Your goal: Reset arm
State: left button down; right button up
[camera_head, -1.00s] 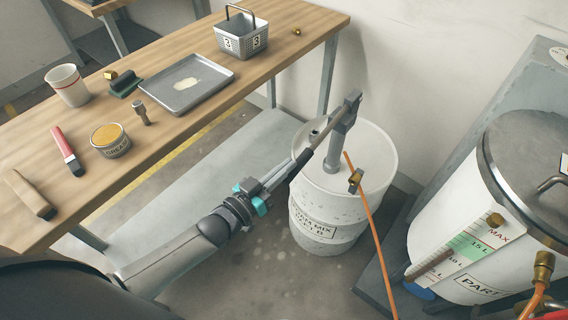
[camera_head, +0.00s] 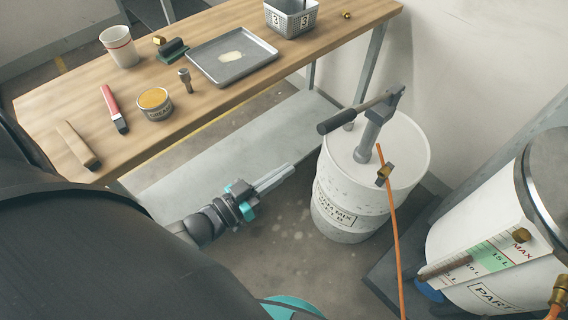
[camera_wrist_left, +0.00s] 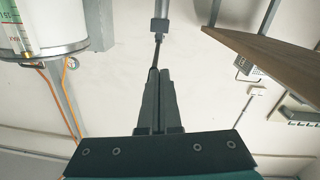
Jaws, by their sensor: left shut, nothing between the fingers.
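My left gripper (camera_head: 277,178) is shut and empty, in the space between the bench and the white drum. Its fingers point right and slightly up in the head view. In the left wrist view the closed fingers (camera_wrist_left: 158,100) point up the picture. The white drum (camera_head: 345,220) carries a hand pump (camera_head: 369,138) with a dark-gripped handle (camera_head: 350,114). The handle is above and to the right of my fingertips, apart from them in the head view. My right gripper is not in view.
The wooden bench (camera_head: 225,95) at the left holds a metal tray (camera_head: 215,72), a basket (camera_head: 280,22), a cup, a tin, a brush and other small items. An orange hose (camera_head: 396,235) runs beside the drum. A large tank (camera_head: 460,245) stands at the right.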

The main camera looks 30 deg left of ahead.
pick_arm(q)
jog(key=shift+f, duration=0.1)
jog(key=s+a+f+g+y, duration=0.25)
jog(key=s+f+g, duration=0.2)
jog(key=f, duration=0.75)
jog(key=s+a+f+g+y, duration=0.25)
jog(key=s+f, duration=0.35)
jog(key=f, duration=0.7)
jog(key=s+d+f+g+y, duration=0.1)
jog(key=s+f+g, duration=0.3)
jog(key=s, duration=0.5)
jog(key=s+d+f+g+y, duration=0.1)
jog(key=s+d+f+g, duration=0.2)
jog(key=s, duration=0.7)
notch_tip(320, 180, down, 3)
jog(key=shift+d+r+g, duration=0.15)
jog(key=shift+r+g, duration=0.05)
jog(key=shift+g, duration=0.6)
